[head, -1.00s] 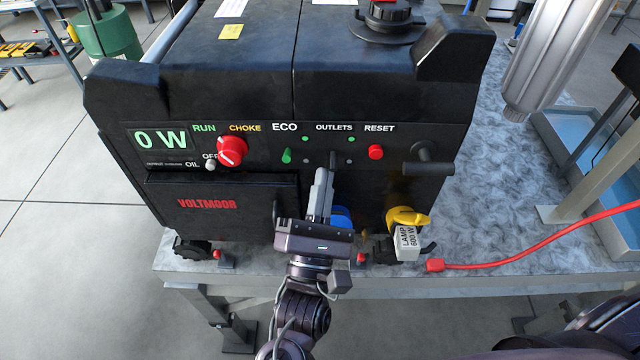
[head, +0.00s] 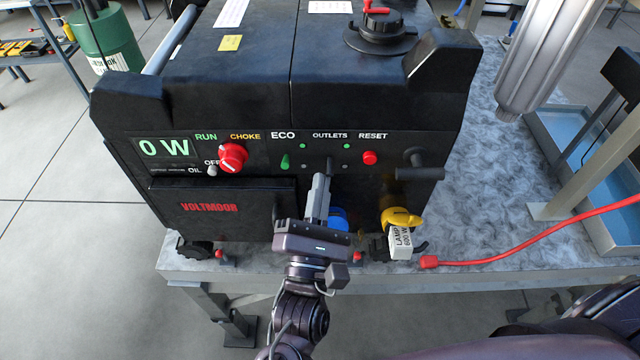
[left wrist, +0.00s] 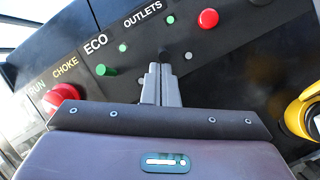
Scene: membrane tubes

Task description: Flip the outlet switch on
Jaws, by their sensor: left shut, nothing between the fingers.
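The outlet switch (head: 330,163) is a small dark lever under the OUTLETS label on the front panel of the black generator (head: 230,190). In the left wrist view the lever (left wrist: 165,57) shows just beyond my fingertips. My left gripper (head: 321,178) is shut and empty, its tips just below the lever; I cannot tell whether they touch it. It also shows in the left wrist view (left wrist: 160,69). Green lights sit above the lever on either side, with grey dots below. The lever's exact tilt is hard to tell. My right gripper is not in view.
The ECO switch (head: 285,161) is left of the lever and the red RESET button (head: 369,158) right. A red choke knob (head: 232,157) and a display reading 0 W (head: 164,148) are farther left. A yellow plug (head: 401,217) is below right. A red cable (head: 520,240) lies on the bench.

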